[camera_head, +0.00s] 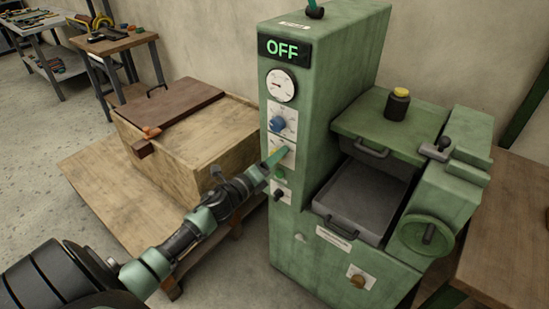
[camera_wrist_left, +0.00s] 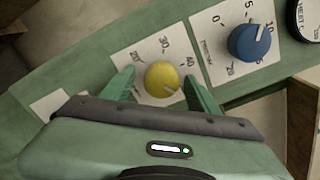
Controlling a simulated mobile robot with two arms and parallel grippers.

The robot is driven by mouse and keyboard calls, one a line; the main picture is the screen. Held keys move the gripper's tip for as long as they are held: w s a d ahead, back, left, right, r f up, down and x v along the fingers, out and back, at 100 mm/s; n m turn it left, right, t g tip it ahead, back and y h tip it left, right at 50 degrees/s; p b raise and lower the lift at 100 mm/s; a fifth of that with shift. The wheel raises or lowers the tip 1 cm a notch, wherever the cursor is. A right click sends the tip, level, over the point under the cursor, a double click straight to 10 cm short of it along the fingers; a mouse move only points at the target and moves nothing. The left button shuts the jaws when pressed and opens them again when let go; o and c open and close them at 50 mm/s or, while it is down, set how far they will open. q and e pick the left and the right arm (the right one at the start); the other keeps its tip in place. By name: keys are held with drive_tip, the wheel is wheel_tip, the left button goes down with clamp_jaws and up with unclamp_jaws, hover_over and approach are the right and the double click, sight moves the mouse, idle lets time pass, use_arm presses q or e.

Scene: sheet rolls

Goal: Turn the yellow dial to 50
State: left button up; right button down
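The yellow dial (camera_wrist_left: 161,76) sits on a white scale plate (camera_wrist_left: 152,47) on the green machine's front. The 50 mark cannot be made out. My left gripper (camera_wrist_left: 159,88) is open, with one green finger on each side of the dial. A gap shows at the left finger; the right finger is close to the dial, and contact is unclear. In the head view the left gripper (camera_head: 275,158) is at the panel and largely covers the dial. My right gripper is not in view.
A blue dial (camera_head: 278,124) is just above, under a round gauge (camera_head: 281,86) and a display (camera_head: 283,48) reading OFF. A black knob (camera_head: 279,194) is below. A wooden crate (camera_head: 205,150) stands left of the machine. A handwheel (camera_head: 428,234) is at its right.

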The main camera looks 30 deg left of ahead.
use_arm(q)
drive_tip(key=shift+s, duration=0.1)
drive_tip(key=s+b, duration=0.1)
drive_tip(key=s, duration=0.6)
drive_tip(key=shift+s+a, duration=0.3)
drive_tip(key=shift+a, duration=0.05)
drive_tip(key=s+f+n+g+y, duration=0.1)
drive_tip(key=s+f+n+g, duration=0.3)
drive_tip(key=f, duration=0.8)
drive_tip(key=s+f+n+g+y, duration=0.15)
drive_tip(key=s+f+n, duration=0.35)
drive_tip(key=f, duration=0.6)
drive_tip(key=s+f+n+g+y, duration=0.1)
drive_tip(key=s+f+n+g, duration=0.3)
drive_tip(key=f, duration=0.8)
drive_tip(key=s+d+f+n+g, duration=0.2)
drive_tip(key=s+d+f, duration=0.3)
drive_tip(key=s, duration=0.5)
drive_tip(key=s+d+f+n+g+h+p, duration=0.1)
drive_tip(key=s+d+f+n+g, duration=0.2)
drive_tip(key=s+f, duration=0.4)
drive_tip(key=s+d+f+n+g+h, duration=0.1)
drive_tip(key=s+d+f+n, duration=0.4)
drive_tip(key=s, duration=1)
drive_tip(key=shift+s+d+f+g, duration=0.15)
drive_tip(key=shift+d+f+g, duration=0.45)
drive_tip(key=shift+d+g, duration=0.2)
